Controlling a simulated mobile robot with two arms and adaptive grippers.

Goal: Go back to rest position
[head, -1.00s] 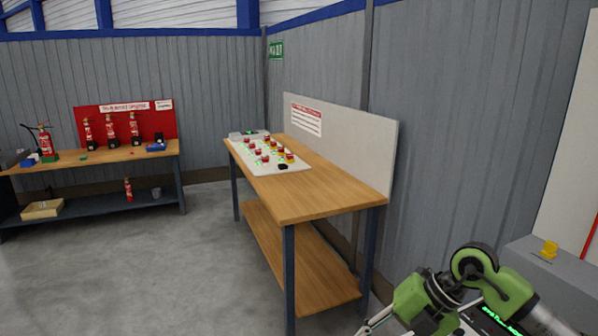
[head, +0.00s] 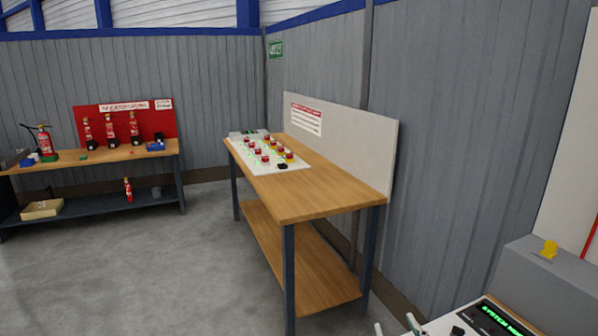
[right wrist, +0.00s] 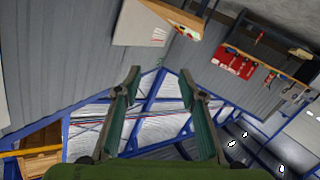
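My right gripper (head: 395,326) shows only by its two pale fingertips at the bottom edge of the head view, just left of a grey console (head: 551,285). In the right wrist view its two green-lined fingers (right wrist: 160,80) stand wide apart with nothing between them, so it is open and empty. That view looks tilted toward the walls and roof beams. My left gripper is not in view.
A wooden workbench (head: 330,199) with a board of red buttons (head: 268,155) stands ahead. A second bench (head: 110,157) with fire extinguishers stands at the back left. The console carries a lit green display (head: 502,318). The grey floor (head: 160,270) at left is clear.

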